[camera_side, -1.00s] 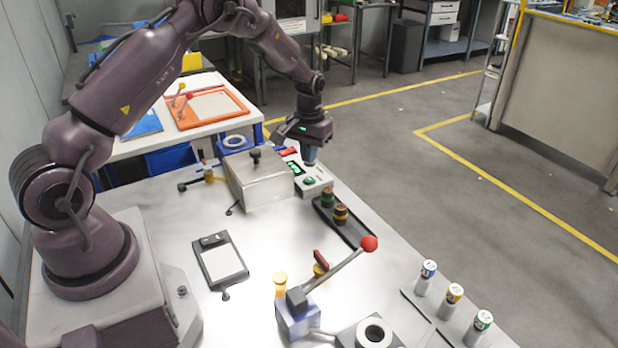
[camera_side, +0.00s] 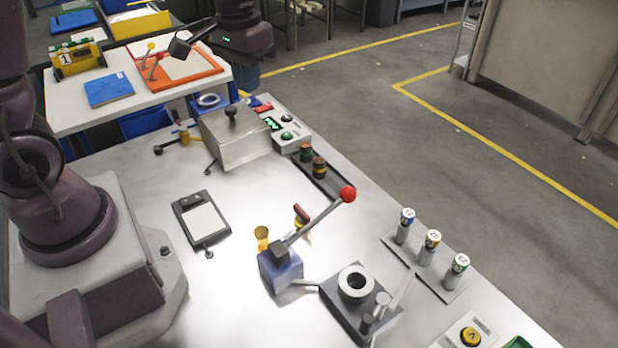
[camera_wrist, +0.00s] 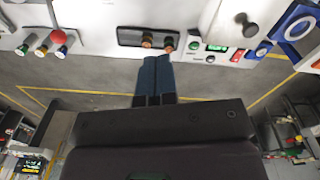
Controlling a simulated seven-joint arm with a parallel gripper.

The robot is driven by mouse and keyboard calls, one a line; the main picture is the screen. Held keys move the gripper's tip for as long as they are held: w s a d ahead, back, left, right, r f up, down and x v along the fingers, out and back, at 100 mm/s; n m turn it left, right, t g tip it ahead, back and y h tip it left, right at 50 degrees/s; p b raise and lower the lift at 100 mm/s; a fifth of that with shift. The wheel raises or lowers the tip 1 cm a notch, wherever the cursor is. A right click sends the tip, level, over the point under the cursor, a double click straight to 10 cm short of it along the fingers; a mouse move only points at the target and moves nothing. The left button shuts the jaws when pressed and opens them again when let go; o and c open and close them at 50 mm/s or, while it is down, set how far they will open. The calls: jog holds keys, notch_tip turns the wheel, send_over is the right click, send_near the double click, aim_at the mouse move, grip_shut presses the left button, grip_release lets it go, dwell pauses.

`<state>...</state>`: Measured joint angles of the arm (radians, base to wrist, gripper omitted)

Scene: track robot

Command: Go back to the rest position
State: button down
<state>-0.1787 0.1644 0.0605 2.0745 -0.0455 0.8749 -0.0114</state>
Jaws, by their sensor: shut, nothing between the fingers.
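My gripper (camera_side: 246,86) hangs at the top of the side view, high up, beyond the metal box at the back of the bench. Part of my arm is cut off by the frame's top edge. In the wrist view my gripper (camera_wrist: 155,62) shows two dark blue fingers side by side with no object between them. It is shut and empty. The bench (camera_side: 140,205) lies below it, and no held object shows in either view.
A metal box with a black knob (camera_side: 236,140), a green-lit control box (camera_side: 284,128) and a black tray with round parts (camera_side: 326,180) stand on the bench. A red-knobbed lever (camera_side: 347,194) rises in front. The grey floor (camera_side: 390,115) to the right is open.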

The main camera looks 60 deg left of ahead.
jog(key=s+d+r+m+t, duration=0.3)
jog(key=s+d+r+t, duration=0.2)
jog(key=s+r, duration=0.5)
jog(key=shift+s+d+r, duration=0.25)
jog(key=shift+s+d, duration=0.9)
jog(key=shift+s, duration=0.3)
